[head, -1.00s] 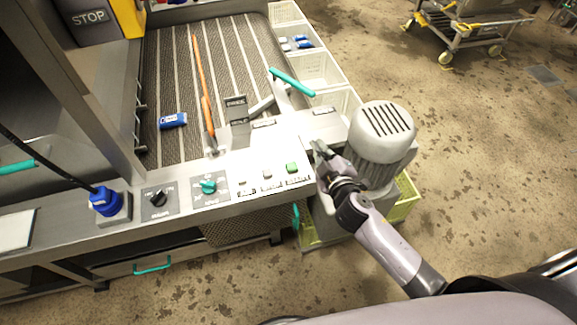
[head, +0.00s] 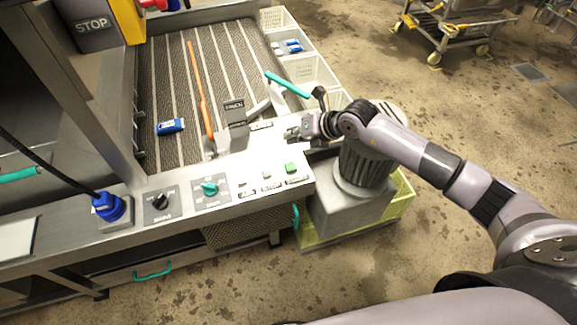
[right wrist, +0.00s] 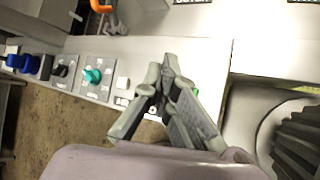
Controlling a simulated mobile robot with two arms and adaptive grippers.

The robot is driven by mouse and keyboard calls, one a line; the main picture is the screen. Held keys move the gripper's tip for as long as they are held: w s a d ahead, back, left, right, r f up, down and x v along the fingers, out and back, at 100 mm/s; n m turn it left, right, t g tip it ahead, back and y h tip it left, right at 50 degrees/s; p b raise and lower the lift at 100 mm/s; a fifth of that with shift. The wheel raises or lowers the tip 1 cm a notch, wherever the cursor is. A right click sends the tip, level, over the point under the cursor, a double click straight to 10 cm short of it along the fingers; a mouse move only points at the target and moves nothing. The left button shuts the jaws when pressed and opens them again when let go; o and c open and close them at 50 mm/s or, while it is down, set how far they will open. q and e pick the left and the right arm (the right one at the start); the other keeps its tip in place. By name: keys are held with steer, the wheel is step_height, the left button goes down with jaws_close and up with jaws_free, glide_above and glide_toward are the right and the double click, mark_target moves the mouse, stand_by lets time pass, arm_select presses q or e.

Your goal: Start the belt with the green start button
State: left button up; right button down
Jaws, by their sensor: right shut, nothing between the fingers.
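The green start button (head: 291,167) sits at the right end of a row of buttons on the pale control panel (head: 222,172). My right gripper (head: 291,134) is shut and empty, beyond the button toward the belt, and does not appear to touch it. In the right wrist view the closed fingers (right wrist: 164,72) lie over the panel and hide most of the area where the button row ends. The belt (head: 185,85) has a ribbed dark surface. My left gripper is not in view.
Two pale buttons (head: 267,174) sit left of the green one, then a teal selector knob (head: 209,188) and a black knob (head: 160,201). A grey motor (head: 365,165) stands right of the panel. A blue item (head: 170,126) lies on the belt.

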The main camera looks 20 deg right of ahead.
steer(key=shift+d+f, duration=0.1)
steer(key=shift+d, duration=0.15)
steer(key=b, duration=0.6)
glide_above(293, 164)
step_height(293, 164, down, 7)
steer(key=shift+f, duration=0.15)
steer(key=shift+f+b, duration=0.35)
steer(key=shift+f, duration=0.4)
steer(key=shift+f, duration=0.1)
stand_by(0.5)
steer(key=shift+f, duration=0.3)
